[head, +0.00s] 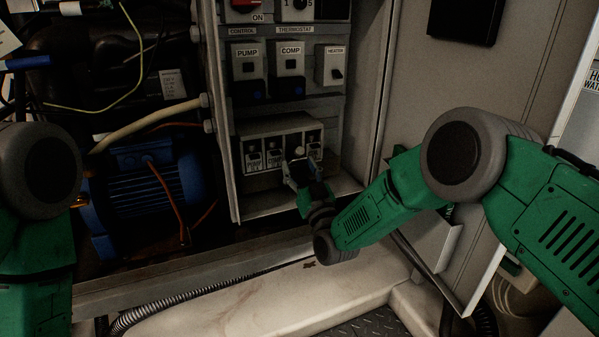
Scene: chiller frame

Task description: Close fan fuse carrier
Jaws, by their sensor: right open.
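A pale fuse block (262,128) sits low in the open control box, with several labelled fuse carriers in a row. The left carrier (253,160) and the middle carrier (275,157) show their faces. The rightmost carrier (315,152), perhaps the fan one, is partly hidden by my right gripper; its label is too small to read surely. My right gripper (294,169) is open in front of the block's right half. I cannot tell whether it touches a carrier. My left arm is at the left edge, with its gripper out of view.
Above the block are the pump switch (247,61), comp switch (290,59) and heater switch (333,65). A blue motor (147,185) with cables stands left of the box. An open door panel (480,75) is on the right. The pale ledge (240,300) below is mostly clear.

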